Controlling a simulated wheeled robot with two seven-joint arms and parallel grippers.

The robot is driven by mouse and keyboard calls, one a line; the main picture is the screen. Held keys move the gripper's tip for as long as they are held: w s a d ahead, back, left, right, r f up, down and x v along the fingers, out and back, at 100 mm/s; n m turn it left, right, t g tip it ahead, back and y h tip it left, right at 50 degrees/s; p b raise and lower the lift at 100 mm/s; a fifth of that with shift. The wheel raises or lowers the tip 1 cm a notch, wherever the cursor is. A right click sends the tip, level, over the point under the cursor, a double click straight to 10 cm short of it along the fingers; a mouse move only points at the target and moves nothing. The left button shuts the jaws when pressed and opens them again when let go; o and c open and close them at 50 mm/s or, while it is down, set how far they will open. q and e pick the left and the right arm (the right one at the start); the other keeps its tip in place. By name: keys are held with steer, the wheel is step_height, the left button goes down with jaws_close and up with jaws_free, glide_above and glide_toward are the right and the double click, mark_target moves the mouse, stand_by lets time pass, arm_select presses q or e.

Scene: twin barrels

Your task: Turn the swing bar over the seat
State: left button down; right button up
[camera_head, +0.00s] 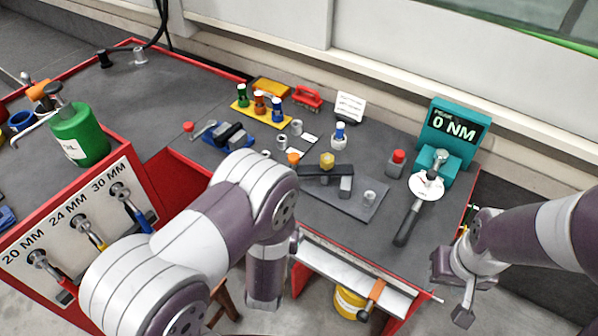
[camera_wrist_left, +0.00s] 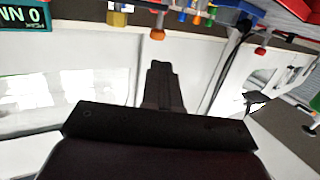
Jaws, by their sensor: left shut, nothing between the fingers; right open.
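My left gripper (camera_wrist_left: 160,85) is shut and empty in the left wrist view, away from the fixture. In the head view my left arm hides its own fingers. My right gripper (camera_head: 452,288) is open and empty, off the bench's front right corner.
A teal torque display (camera_head: 450,135) reads 0 NM, with a black-handled wrench (camera_head: 408,222) in front. A red button (camera_head: 398,157), a yellow-topped part (camera_head: 327,160) and an orange knob (camera_head: 293,158) stand near the fixture. A green can (camera_head: 80,135) is at left.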

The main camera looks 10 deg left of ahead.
mark_target(292, 162)
arm_select(q)
steer(key=w, duration=0.4)
steer(key=w+f, duration=0.1)
steer(key=w, duration=0.3)
steer(key=w+a, duration=0.1)
steer(key=w, duration=0.3)
steer(key=shift+w+a+f, duration=0.1)
steer(key=shift+w+f, duration=0.05)
steer(key=shift+w, duration=0.2)
steer(key=w+a+m+h+b, duration=0.2)
steer(key=w+h+b, duration=0.2)
steer(key=w, duration=0.2)
steer(key=shift+a+m, duration=0.25)
steer(key=shift+m, duration=0.15)
stand_by(0.4)
